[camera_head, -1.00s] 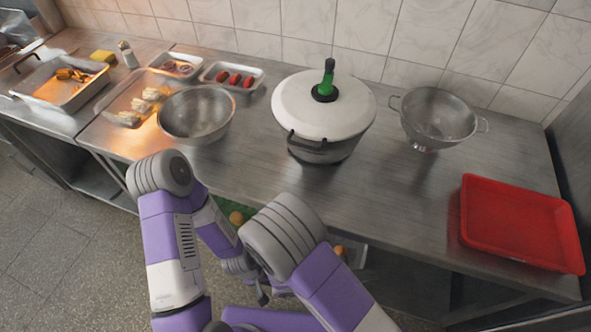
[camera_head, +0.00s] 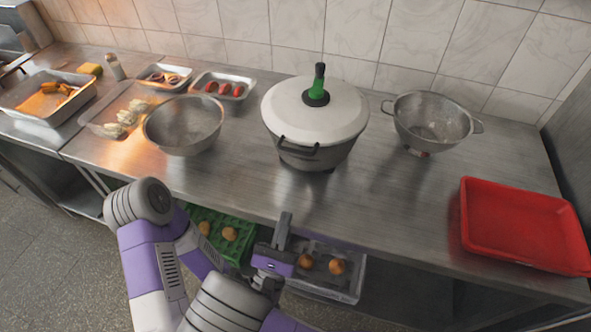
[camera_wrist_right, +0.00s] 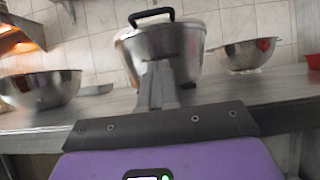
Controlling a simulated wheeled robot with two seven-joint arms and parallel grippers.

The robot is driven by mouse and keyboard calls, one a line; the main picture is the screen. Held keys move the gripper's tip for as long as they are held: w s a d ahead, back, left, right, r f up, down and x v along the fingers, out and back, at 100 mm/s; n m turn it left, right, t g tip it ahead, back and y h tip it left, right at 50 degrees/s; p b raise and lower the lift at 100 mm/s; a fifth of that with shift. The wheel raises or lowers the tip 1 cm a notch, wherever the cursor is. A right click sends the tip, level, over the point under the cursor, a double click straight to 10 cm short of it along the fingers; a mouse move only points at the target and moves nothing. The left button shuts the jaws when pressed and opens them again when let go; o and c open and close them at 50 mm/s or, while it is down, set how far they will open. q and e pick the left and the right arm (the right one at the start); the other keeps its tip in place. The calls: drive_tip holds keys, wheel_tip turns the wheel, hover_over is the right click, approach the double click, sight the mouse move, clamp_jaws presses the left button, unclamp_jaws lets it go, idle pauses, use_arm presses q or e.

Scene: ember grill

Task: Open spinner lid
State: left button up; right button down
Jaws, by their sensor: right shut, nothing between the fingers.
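The salad spinner (camera_head: 308,150) stands upright on the steel counter with its white lid (camera_head: 300,108) on top. A green knob (camera_head: 317,92) with a dark tip rises from the lid's middle. A dark handle (camera_head: 297,148) is on the spinner's front. My right gripper (camera_head: 284,222) is shut and empty, below and in front of the spinner near the counter's front edge, apart from it. My left gripper is not seen.
A steel bowl (camera_head: 183,128) stands left of the spinner and a colander (camera_head: 432,122) right of it. A red tray (camera_head: 525,222) is at the right. Below the counter are a green crate (camera_head: 207,221) and a clear bin (camera_head: 345,285) with round items.

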drive_tip(key=x, duration=1)
drive_tip(key=shift+d+b, duration=0.1)
drive_tip(key=shift+b, duration=0.25)
drive_tip(key=shift+w+r, duration=0.15)
drive_tip(key=shift+r, duration=0.75)
drive_tip(key=shift+w+r, duration=0.1)
drive_tip(key=shift+r, duration=0.8)
drive_tip(key=shift+r, duration=0.1)
